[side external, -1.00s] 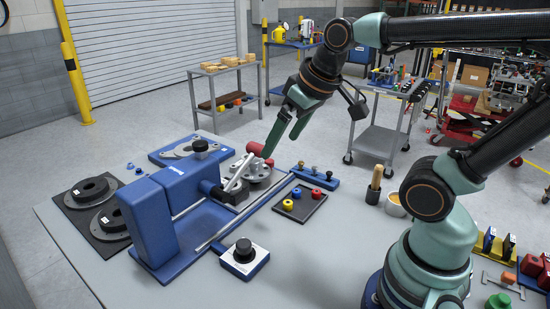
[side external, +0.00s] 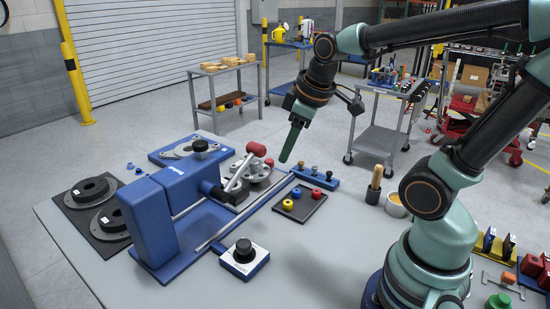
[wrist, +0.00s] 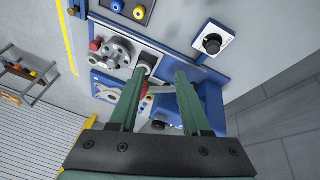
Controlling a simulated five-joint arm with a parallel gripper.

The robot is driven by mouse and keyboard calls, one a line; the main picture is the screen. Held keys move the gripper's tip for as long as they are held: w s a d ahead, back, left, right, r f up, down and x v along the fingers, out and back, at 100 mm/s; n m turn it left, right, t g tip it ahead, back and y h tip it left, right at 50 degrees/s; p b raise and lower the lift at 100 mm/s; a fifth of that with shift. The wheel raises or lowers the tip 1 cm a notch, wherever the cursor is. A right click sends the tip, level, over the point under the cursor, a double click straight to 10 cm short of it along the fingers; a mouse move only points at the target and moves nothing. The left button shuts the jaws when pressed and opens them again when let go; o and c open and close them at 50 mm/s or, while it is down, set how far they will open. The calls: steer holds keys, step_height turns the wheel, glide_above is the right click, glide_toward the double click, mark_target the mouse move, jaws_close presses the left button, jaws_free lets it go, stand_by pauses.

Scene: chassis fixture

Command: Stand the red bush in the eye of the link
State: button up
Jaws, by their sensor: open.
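My gripper (side external: 284,160) hangs above the table, behind the small black tray, near the vise. In the wrist view its two green fingers (wrist: 160,82) are apart with nothing held between them. The red bush (side external: 316,194) is on the black tray, beside yellow and blue bushes, apart from my gripper. In the wrist view the tray is cut by the top edge and I cannot make out the red bush there. A grey link (side external: 178,152) lies on a blue plate at the back left; its eye is too small to make out clearly.
The blue vise (side external: 165,205) fills the middle left, with a red-ended lever (side external: 256,149) and round grey flange near its jaw. The black tray (side external: 302,210) is right of it. A blue rack (side external: 315,178) with knobbed pins stands behind. A black-knobbed box (side external: 244,258) sits in front.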

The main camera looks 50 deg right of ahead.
steer(key=w+d+f+n+g, duration=0.2)
steer(key=w+d+f+n, duration=0.1)
steer(key=d+f+n, duration=0.5)
steer(key=n+g, duration=0.2)
steer(key=n, duration=0.4)
glide_toward(317, 191)
steer(key=shift+w+f+y, duration=0.1)
steer(key=shift+w+y, duration=0.1)
steer(key=shift+y, duration=0.1)
steer(key=shift+d+f, duration=0.2)
steer(key=shift+f, duration=3.9)
jaws_close()
steer(key=shift+r, duration=0.2)
steer(key=shift+r, duration=0.85)
